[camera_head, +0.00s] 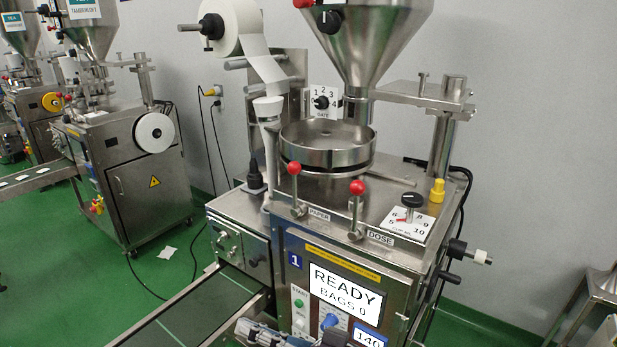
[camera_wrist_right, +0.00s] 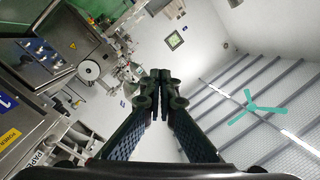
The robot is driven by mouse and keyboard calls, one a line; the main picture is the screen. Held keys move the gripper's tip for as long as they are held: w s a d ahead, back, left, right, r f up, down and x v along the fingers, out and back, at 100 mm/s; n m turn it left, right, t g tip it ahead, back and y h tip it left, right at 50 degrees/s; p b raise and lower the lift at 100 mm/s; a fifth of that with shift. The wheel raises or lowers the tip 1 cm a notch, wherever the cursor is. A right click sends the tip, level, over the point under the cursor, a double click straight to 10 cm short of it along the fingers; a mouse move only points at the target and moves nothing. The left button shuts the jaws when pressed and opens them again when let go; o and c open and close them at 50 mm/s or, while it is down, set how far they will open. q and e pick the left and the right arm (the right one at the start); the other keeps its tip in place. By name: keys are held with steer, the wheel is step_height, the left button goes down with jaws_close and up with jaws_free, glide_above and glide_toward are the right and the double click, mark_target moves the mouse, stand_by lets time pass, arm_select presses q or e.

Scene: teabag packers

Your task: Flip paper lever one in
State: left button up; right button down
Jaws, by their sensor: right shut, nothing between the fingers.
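The paper lever (camera_head: 295,186) is a short metal rod with a red ball on top, standing nearly upright beside the PAPER label (camera_head: 319,215) on machine number 1. My right gripper (camera_head: 262,333) is at the bottom edge of the head view, low in front of the machine and well below and apart from the lever. In the right wrist view its two dark fingers (camera_wrist_right: 160,82) are closed together with nothing between them. The lever cannot be made out clearly in that view. My left gripper is not in view.
A similar dose lever (camera_head: 356,207) stands just right of the paper lever. Behind them is a round metal pan (camera_head: 328,150) under the hopper (camera_head: 367,45). The display (camera_head: 345,292) reads READY, BAGS 0. A conveyor (camera_head: 200,312) runs out at lower left.

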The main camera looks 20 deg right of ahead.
mark_target(295, 189)
steer(key=w+d+r+m+t+h, duration=0.3)
steer(key=w+d+r+m+t, duration=0.4)
steer(key=w+d+r+m, duration=0.25)
steer(key=w+d+f+m+t+h, duration=0.1)
steer(key=w+d+m+h, duration=0.7)
steer(key=d, duration=0.5)
steer(key=shift+w+d+m+h, duration=0.2)
steer(key=shift+w+m+h, duration=0.15)
steer(key=shift+m+h, duration=0.7)
steer(key=shift+y, duration=0.25)
steer(key=w+a+r+p, duration=0.2)
steer(key=w+a, duration=0.1)
steer(key=w, duration=0.9)
steer(key=shift+w+a+r, duration=0.15)
steer(key=shift+w+a, duration=0.05)
steer(key=shift+a, duration=0.15)
